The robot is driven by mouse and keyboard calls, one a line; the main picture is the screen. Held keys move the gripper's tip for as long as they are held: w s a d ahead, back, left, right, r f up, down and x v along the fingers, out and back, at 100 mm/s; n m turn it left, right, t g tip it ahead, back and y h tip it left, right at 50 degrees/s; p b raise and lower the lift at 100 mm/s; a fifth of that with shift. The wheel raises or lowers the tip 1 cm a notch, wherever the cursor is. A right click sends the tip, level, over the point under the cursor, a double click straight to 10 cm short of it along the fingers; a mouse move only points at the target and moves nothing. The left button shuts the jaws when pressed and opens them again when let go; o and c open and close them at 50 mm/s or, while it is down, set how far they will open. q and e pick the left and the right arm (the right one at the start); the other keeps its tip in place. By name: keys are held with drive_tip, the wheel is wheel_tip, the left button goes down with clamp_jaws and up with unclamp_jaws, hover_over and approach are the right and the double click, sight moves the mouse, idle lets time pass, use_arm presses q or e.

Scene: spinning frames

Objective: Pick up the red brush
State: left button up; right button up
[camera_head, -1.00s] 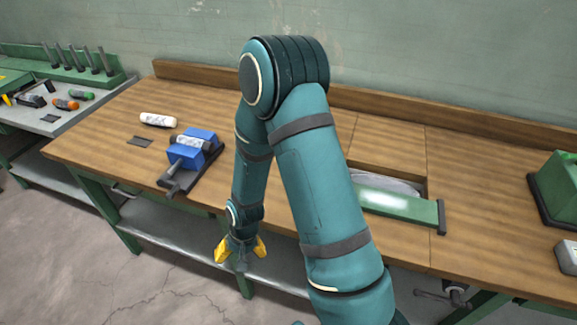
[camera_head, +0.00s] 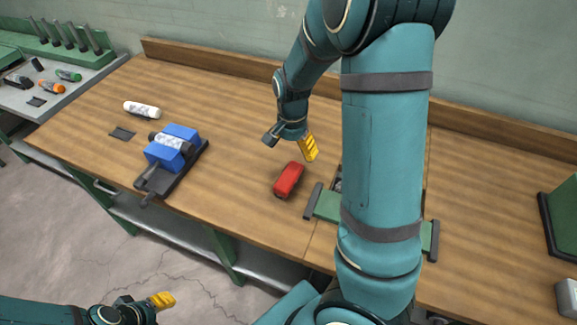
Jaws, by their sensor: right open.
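The red brush (camera_head: 288,180) lies on the wooden workbench (camera_head: 245,205), near its front and left of the green bar. My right gripper (camera_head: 290,150) is above the bench just behind the brush. Its yellow-padded finger and dark finger are spread apart with nothing between them. It appears apart from the brush. My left gripper (camera_head: 150,304) is low at the bottom left, in front of the bench over the floor. Only part of its fingers shows, so its opening is unclear.
A blue clamp-like device (camera_head: 172,150) stands left of the brush, with a white cylinder (camera_head: 141,109) behind it. A green bar (camera_head: 326,206) crosses a recess partly hidden by my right arm. A green box (camera_head: 562,215) is at the far right.

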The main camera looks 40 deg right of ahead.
sight(289, 175)
wheel_tip(289, 175, down, 8)
drive_tip(key=shift+r+b, duration=0.2)
drive_tip(key=shift+b, duration=0.8)
drive_tip(key=shift+w+a+f+b, duration=0.1)
drive_tip(key=shift+f+b, duration=0.1)
drive_tip(key=shift+f, duration=0.8)
drive_tip(key=shift+w+a+f+b, duration=0.1)
drive_tip(key=shift+w+f+b, duration=0.1)
drive_tip(key=shift+f, duration=0.8)
drive_tip(key=shift+w+f+b, duration=0.1)
drive_tip(key=shift+f+b, duration=0.1)
drive_tip(key=shift+f, duration=0.8)
drive_tip(key=shift+s, duration=0.1)
drive_tip(key=c, duration=1.3)
wheel_tip(289, 175, up, 10)
drive_tip(key=shift+r+p, duration=0.1)
drive_tip(key=shift+p, duration=1.05)
